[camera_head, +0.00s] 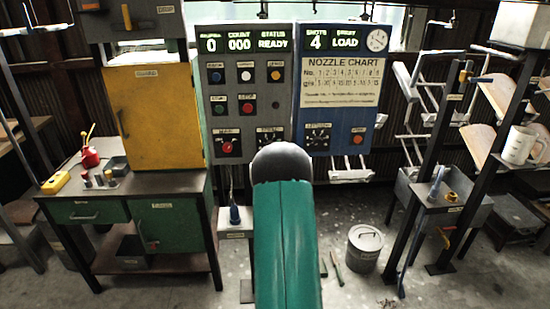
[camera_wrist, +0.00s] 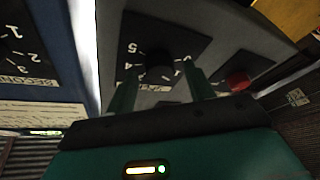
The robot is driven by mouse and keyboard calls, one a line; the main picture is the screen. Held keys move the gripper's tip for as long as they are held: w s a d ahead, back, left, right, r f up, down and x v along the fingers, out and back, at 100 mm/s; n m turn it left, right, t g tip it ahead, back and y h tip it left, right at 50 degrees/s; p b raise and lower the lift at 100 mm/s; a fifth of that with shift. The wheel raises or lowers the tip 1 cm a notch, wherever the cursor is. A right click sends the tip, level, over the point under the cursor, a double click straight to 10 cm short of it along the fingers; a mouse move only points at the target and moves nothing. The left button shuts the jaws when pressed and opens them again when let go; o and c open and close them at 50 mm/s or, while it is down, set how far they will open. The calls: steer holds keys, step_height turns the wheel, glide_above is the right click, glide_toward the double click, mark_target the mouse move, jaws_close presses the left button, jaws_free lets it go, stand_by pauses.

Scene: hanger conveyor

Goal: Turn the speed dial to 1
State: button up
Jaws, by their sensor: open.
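The speed dial is a dark round knob (camera_wrist: 160,64) on a black plate with white numbers, on the grey panel in the wrist view. The picture there is turned over, and the numeral 5 is readable at upper left of the knob. My gripper (camera_wrist: 162,73) is open, with one green finger on each side of the knob. I cannot tell whether the fingers touch it. The pointer's setting is not readable. In the head view the dial's black plate (camera_head: 270,136) shows above my arm, which hides its lower part and my gripper.
A red knob (camera_wrist: 238,82) sits beside the dial in the wrist view. A blue panel with another dial (camera_head: 317,137) adjoins the grey panel. A yellow cabinet (camera_head: 157,115) stands left. Hanger frames and a shelf with a white mug (camera_head: 520,145) stand right.

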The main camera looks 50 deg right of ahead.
steer(key=v, duration=1.3)
steer(key=shift+s+a, duration=0.2)
steer(key=shift+s, duration=0.1)
